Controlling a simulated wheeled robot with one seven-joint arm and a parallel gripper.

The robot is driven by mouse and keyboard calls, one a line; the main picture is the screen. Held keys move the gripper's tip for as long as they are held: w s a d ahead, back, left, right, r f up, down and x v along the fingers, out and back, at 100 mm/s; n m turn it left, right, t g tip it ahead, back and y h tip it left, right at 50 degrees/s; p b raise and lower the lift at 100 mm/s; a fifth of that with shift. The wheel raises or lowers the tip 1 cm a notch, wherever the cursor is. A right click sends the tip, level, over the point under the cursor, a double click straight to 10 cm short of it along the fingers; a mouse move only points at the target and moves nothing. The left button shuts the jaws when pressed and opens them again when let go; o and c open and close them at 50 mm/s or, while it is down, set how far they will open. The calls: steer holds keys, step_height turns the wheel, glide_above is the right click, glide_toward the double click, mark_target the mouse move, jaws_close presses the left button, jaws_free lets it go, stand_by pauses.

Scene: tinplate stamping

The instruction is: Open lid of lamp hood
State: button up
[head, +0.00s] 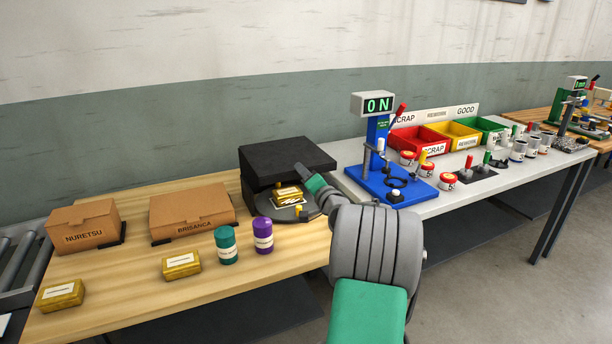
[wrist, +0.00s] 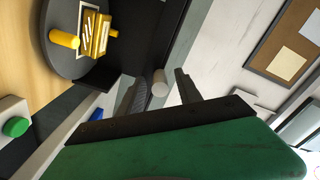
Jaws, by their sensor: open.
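The black lamp hood (head: 285,155) stands at the right end of the wooden table. Its front is open below a thick flat lid, and a gold tin (head: 288,193) shows inside on a round grey plate (head: 291,214). My gripper (head: 304,174) is at the hood's right front, near the lid edge, partly hidden in the head view by its own body. In the wrist view my gripper (wrist: 164,84) has its two dark fingers apart. A pale round knob or bar end (wrist: 160,83) appears between them; contact cannot be told. The hood's dark inside (wrist: 145,25) shows above.
A blue press stand (head: 390,180) with an ON display is close to the right. Green (head: 226,245) and purple (head: 263,235) cans and another gold tin (head: 181,265) stand left of my arm. Cardboard boxes (head: 192,213) are further left.

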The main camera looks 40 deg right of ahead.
jaws_close()
stand_by(0.3)
stand_by(1.1)
